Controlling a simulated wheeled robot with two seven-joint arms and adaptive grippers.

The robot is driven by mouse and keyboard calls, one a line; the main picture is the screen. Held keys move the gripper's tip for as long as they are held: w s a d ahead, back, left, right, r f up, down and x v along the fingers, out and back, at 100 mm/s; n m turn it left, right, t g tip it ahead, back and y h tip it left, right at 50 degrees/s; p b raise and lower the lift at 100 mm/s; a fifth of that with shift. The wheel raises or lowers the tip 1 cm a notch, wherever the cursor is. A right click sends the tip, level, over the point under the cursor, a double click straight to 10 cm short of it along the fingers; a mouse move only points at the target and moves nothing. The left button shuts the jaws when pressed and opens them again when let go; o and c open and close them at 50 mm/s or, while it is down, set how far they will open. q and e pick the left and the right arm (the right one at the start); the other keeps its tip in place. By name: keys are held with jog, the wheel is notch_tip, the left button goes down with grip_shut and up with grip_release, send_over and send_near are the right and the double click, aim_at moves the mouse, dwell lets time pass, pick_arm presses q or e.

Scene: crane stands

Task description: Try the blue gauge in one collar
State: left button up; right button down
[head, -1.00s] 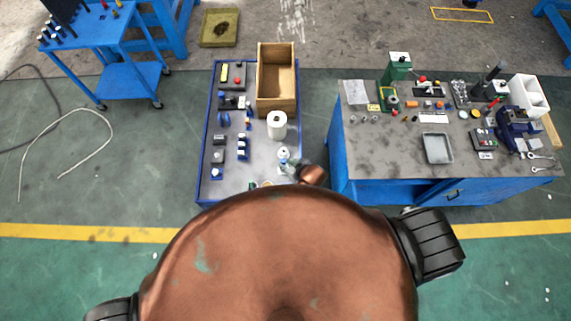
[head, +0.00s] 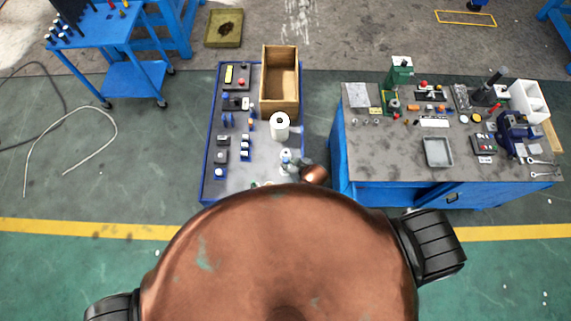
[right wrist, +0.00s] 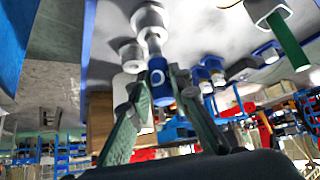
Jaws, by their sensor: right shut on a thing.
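In the right wrist view my right gripper (right wrist: 168,92) has its two green-padded fingers closed around the blue gauge (right wrist: 158,82), a short blue cylinder with a pale ring mark on its side. Just past the gauge are light grey round pieces (right wrist: 150,18) that look like collars; I cannot tell whether the gauge touches one. In the head view my right gripper (head: 290,161) is small, over the near right part of the blue-edged table (head: 206,150); my own copper body hides what is nearer. My left gripper is not seen.
A wooden crate (head: 279,103) and a white roll (head: 280,126) stand beyond the gripper. Several small blue and black pieces stand along the table's left side. A blue workbench (head: 385,150) with tools stands to the right, across a narrow gap.

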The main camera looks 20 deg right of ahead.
jog(key=shift+r+p, duration=0.95)
jog(key=shift+r, duration=1.15)
